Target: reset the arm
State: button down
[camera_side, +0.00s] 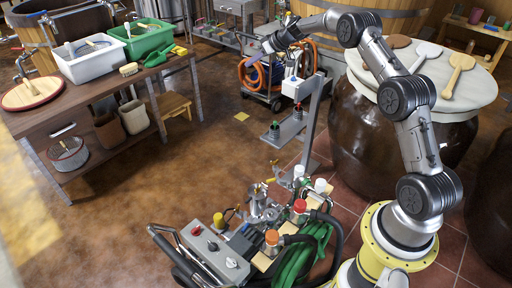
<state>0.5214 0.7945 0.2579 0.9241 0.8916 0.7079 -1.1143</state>
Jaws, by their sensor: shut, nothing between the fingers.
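My gripper (268,46) is at the upper middle of the side view, at the end of my raised arm. It is small in the picture and its jaws look closed, with nothing visible held. It appears in front of the wooden vat (395,22) and above the wheeled pump (262,78) in the picture; its height and distance from them are hard to tell. A large brown jar (352,150) with a pale round lid (468,104) stands behind my arm, partly hidden by it.
A cart (207,255) with valves and green hose (298,262) stands near my base. A grey stand (313,125) rises beside the jar. A workbench (85,100) with white (92,62) and green tubs (148,42) is at left. The brown floor between is mostly clear.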

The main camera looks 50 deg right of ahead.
jog(key=s+a+r+n, duration=0.1)
jog(key=s+a+r, duration=0.3)
jog(key=a+r, duration=0.4)
jog(key=s+a+r+n, duration=0.1)
jog(key=s+a+r, duration=0.2)
jog(key=a+r, duration=0.5)
jog(key=s+a+r+n, duration=0.1)
jog(key=s+a+r, duration=0.35)
jog(key=s, duration=0.25)
jog(key=s+a+r, duration=0.4)
jog(key=s+r, duration=0.1)
jog(key=s, duration=0.2)
jog(key=s+a+f+g, duration=0.1)
jog(key=s+a, duration=0.1)
jog(key=s, duration=0.7)
jog(key=s+a+f, duration=0.2)
jog(key=s, duration=0.7)
jog(key=s+d+f+m+g+h, duration=0.2)
jog(key=s+d+f+m, duration=0.1)
jog(key=s+f, duration=0.8)
jog(key=shift+f+g, duration=0.15)
jog(key=shift+g, duration=0.25)
